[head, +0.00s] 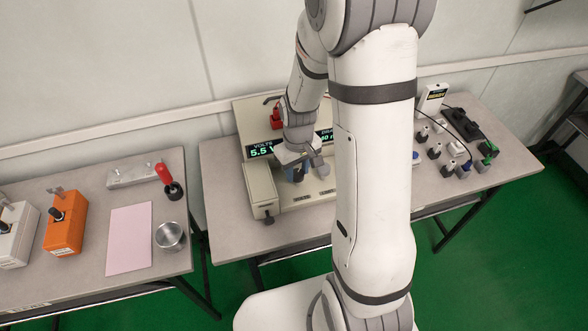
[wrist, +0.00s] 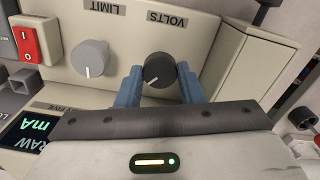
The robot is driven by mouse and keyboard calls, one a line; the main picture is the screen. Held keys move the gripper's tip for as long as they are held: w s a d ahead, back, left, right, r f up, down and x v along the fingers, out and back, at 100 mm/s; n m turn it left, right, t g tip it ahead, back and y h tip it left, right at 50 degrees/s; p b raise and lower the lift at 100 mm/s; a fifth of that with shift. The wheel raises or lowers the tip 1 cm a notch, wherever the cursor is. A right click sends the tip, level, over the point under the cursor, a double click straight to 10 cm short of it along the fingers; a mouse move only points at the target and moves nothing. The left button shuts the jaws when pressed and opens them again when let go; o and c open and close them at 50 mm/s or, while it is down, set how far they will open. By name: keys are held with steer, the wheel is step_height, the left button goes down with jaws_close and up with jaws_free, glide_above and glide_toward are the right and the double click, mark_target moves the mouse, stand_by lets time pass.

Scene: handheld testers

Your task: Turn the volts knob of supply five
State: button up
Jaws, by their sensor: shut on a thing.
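The beige supply (head: 253,113) stands on the right-hand table, with a volts display (head: 261,151) reading about 5.5. In the wrist view its panel appears upside down, with a partly seen label ending in "FIVE". The dark volts knob (wrist: 159,68) sits beside the label "VOLTS" (wrist: 167,20); its white pointer line points down and left there. My gripper (head: 298,173) is at the supply's front. Its blue fingers (wrist: 159,80) stand on both sides of the volts knob, shut on it. In the head view the gripper hides the knob.
The grey limit knob (wrist: 90,58) and a red rocker switch (wrist: 26,40) are beside my fingers. A beige side block (head: 261,190) stands close by. Several plugs and adapters (head: 435,150) lie to the right. The left table holds an orange tester (head: 66,222) and a metal cup (head: 170,236).

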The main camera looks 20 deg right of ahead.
mark_target(297, 173)
steer(key=shift+m+b, duration=0.65)
steer(key=shift+m, duration=1.35)
steer(key=o, duration=1)
step_height(297, 173, up, 7)
steer(key=shift+r, duration=0.4)
